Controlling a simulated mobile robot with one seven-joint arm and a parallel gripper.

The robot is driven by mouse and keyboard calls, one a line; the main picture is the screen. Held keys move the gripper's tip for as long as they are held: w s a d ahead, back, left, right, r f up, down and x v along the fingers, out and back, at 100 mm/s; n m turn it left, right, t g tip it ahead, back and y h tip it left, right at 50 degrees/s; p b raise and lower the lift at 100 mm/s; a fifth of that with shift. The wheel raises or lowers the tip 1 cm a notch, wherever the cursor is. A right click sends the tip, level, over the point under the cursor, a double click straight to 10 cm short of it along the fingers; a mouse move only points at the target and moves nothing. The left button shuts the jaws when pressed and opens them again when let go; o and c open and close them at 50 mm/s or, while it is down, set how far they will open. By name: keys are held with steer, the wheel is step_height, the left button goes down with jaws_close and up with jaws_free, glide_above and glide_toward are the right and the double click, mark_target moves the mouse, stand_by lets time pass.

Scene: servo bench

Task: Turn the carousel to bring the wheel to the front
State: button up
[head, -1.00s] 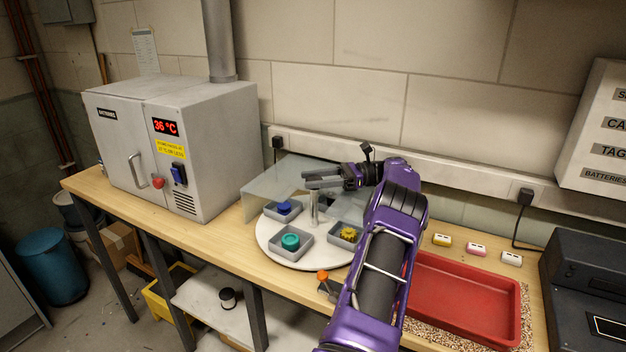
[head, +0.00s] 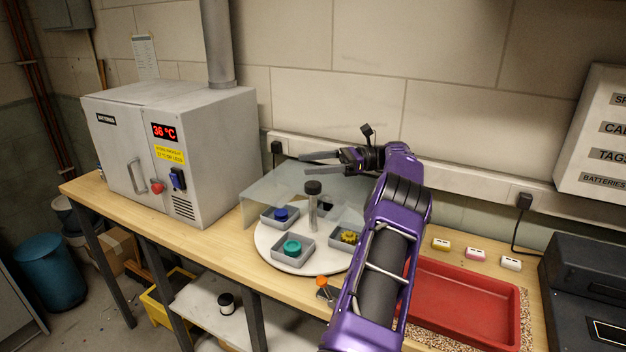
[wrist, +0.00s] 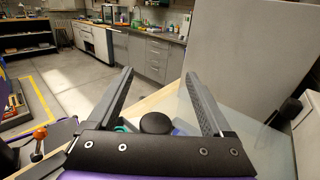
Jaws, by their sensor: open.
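The carousel is a white round turntable (head: 268,250) on the bench, with grey trays around a metal post (head: 313,218) topped by a black knob (head: 313,187). The front tray holds a teal round piece (head: 292,247), the left one a blue piece (head: 281,214). The right tray holds a yellow toothed piece (head: 349,236) that may be the wheel. A dark item (head: 325,207) sits at the back, its shape unclear. My gripper (head: 310,163) is open and empty above the knob. In the wrist view the knob (wrist: 155,123) shows low between the spread fingers (wrist: 159,73).
A translucent screen (head: 262,190) stands over the carousel's back. A grey oven (head: 215,140) is at left. An orange-topped lever (head: 322,283) stands at the turntable's front right edge. A red tray (head: 465,300) and several small blocks (head: 476,253) lie to the right.

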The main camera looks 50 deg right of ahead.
steer(key=shift+r, duration=2)
